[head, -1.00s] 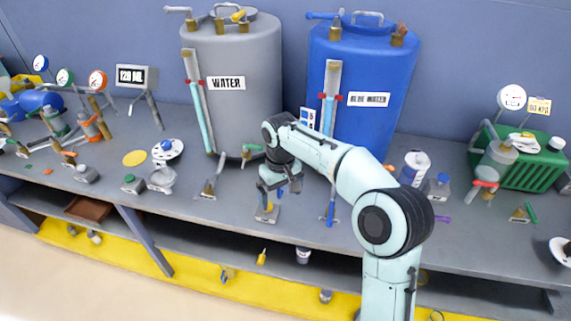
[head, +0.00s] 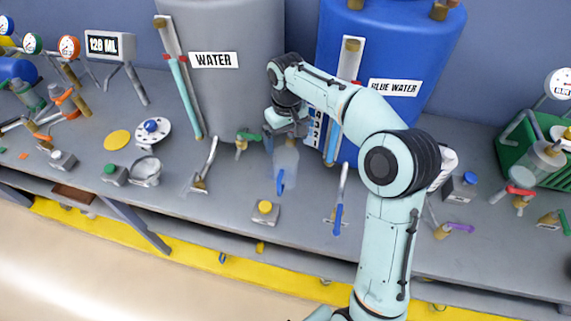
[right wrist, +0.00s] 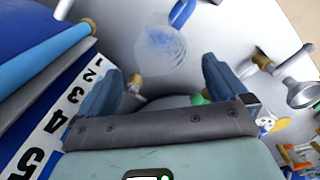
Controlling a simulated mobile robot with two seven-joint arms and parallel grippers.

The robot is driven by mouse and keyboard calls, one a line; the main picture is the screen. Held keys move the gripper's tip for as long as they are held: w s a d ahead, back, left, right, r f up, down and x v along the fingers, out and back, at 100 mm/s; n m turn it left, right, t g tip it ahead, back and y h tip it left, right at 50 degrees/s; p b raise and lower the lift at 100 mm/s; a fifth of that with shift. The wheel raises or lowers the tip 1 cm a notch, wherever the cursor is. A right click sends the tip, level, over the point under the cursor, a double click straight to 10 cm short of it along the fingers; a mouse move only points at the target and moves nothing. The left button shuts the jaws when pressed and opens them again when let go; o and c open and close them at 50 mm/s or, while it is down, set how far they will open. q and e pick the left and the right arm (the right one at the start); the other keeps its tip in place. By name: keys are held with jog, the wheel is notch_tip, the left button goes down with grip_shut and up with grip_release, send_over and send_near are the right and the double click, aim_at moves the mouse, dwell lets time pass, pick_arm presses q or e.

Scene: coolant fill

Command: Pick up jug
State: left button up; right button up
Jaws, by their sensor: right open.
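A translucent, pale jug (head: 286,158) stands on the bench in front of the tanks, with a blue handle (head: 280,181) on its near side. My right gripper (head: 287,133) is open, close above the jug, and hides its top in the head view. In the right wrist view the jug (right wrist: 160,48) lies just beyond the open fingers (right wrist: 160,82), with its blue handle at the top edge. Nothing shows between the fingers. My left gripper is not in view.
The grey WATER tank (head: 225,95) and the blue BLUE WATER tank (head: 405,60) stand behind. A numbered white scale (right wrist: 62,118) is close beside my fingers. A yellow-button box (head: 265,212), a blue-handled lever (head: 339,215) and a green-handled tap (head: 245,140) are nearby.

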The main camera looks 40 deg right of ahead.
aim_at(287, 158)
jog(key=f, duration=0.5)
jog(key=shift+s+f+b, duration=0.1)
jog(key=shift+s+b, duration=0.15)
jog(key=shift+b, duration=0.05)
jog(key=f, duration=0.6)
jog(key=shift+w+f, duration=0.2)
jog(key=shift+w, duration=0.15)
jog(key=c, duration=0.8)
